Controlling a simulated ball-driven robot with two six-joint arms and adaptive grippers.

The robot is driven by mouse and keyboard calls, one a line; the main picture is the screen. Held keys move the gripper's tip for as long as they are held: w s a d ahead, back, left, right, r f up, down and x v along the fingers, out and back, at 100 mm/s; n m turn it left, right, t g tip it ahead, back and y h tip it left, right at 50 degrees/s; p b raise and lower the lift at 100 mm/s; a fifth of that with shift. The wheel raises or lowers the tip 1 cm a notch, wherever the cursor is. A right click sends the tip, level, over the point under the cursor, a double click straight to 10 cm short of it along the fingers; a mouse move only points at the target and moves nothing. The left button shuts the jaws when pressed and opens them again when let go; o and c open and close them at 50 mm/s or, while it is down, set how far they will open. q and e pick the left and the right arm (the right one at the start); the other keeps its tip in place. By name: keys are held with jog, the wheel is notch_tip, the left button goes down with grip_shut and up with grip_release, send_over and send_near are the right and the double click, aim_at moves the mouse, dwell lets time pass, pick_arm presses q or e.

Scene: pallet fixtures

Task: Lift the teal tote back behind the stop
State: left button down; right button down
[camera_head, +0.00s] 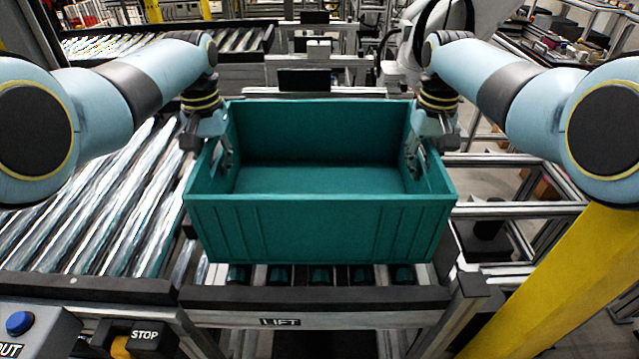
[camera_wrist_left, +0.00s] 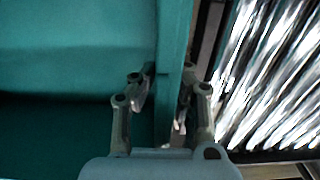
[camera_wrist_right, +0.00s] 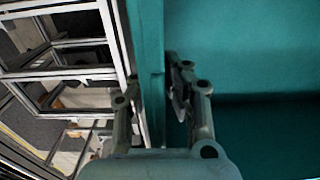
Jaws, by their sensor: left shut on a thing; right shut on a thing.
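The teal tote (camera_head: 320,228) is open-topped and looks empty. It is in the middle of the head view, over the short roller section marked LIFT. Its front wall hides most of what is beneath it, so I cannot tell whether it touches the rollers. My left gripper (camera_head: 212,150) is shut on the tote's left side wall, one finger inside and one outside, as the left wrist view (camera_wrist_left: 160,105) shows. My right gripper (camera_head: 428,150) is shut on the right side wall, which also shows in the right wrist view (camera_wrist_right: 155,100). I cannot make out the stop itself.
A dark front rail with a LIFT label (camera_head: 280,322) runs below the tote. A long roller conveyor (camera_head: 95,215) lies to the left. A yellow post (camera_head: 560,270) and open metal framing (camera_head: 510,210) stand to the right.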

aim_at(212, 142)
pick_arm(q)
jog(key=shift+w+r, duration=0.1)
jog(key=shift+r, duration=0.1)
pick_arm(e)
jog(key=shift+r, duration=0.2)
